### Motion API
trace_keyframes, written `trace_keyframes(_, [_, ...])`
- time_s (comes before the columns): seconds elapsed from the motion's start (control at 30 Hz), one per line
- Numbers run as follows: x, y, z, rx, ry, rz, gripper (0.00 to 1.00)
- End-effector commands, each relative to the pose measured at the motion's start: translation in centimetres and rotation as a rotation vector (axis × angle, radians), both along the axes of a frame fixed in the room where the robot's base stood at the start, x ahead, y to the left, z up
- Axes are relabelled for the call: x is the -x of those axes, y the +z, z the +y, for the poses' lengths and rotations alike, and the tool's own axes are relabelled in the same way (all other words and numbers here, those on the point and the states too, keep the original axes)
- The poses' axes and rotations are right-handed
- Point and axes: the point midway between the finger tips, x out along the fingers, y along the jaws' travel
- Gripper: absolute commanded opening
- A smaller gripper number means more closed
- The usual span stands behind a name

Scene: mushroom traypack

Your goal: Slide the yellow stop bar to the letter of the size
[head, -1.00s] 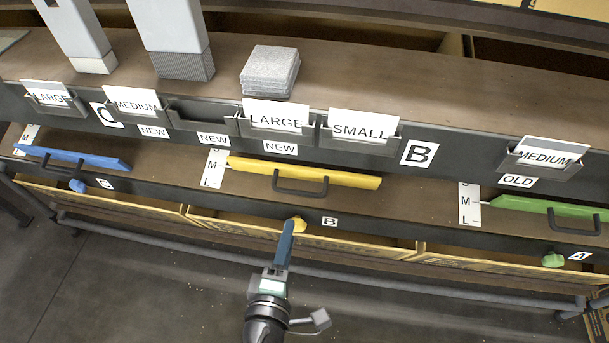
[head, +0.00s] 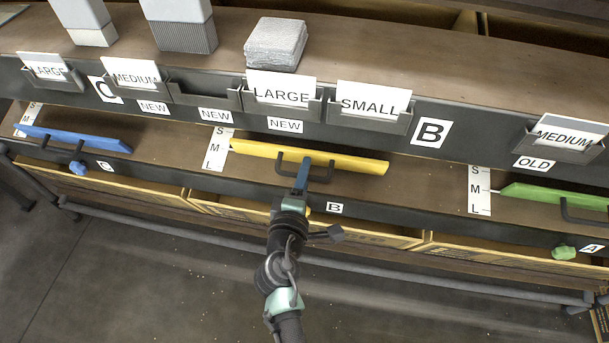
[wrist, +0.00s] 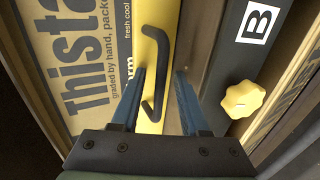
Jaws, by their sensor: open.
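The yellow stop bar (head: 345,162) lies along bay B, its left end beside the strip (head: 217,150) lettered S, M, L. That end sits about level with the M. The bar's dark handle (head: 291,158) faces me. My gripper (head: 302,180) is at the handle, coming from the front. In the wrist view my gripper (wrist: 160,74) is open, with the handle (wrist: 158,85) showing between its blue fingers; I cannot tell whether they touch it. Cards LARGE (head: 281,92), over a NEW label (head: 285,125), and SMALL (head: 373,104) stand left of the B sign (head: 432,132).
A yellow knob (wrist: 243,98) is on the front rail, right of my fingers in the wrist view. A blue bar (head: 75,139) lies left, a green bar (head: 550,197) right. The card ledge (head: 230,112) runs above the bars. Cartons lie below.

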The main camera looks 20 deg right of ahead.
Motion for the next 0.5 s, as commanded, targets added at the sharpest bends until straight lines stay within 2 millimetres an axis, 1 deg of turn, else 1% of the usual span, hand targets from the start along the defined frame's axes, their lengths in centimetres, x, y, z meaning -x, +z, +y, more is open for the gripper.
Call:
trace_keyframes(0.17, [-0.01, 0.02, -0.02, 0.000, 0.000, 0.000, 0.45])
trace_keyframes(0.2, [-0.01, 0.02, -0.02, 0.000, 0.000, 0.000, 0.43])
trace_keyframes(0.27, [0.00, 0.02, -0.01, 0.000, 0.000, 0.000, 0.32])
trace_keyframes(0.3, [0.00, 0.02, -0.01, 0.000, 0.000, 0.000, 0.25])
trace_keyframes(0.43, [0.02, 0.02, 0.00, 0.000, 0.000, 0.000, 0.02])
trace_keyframes(0.5, [0.01, 0.02, 0.01, 0.000, 0.000, 0.000, 0.00])
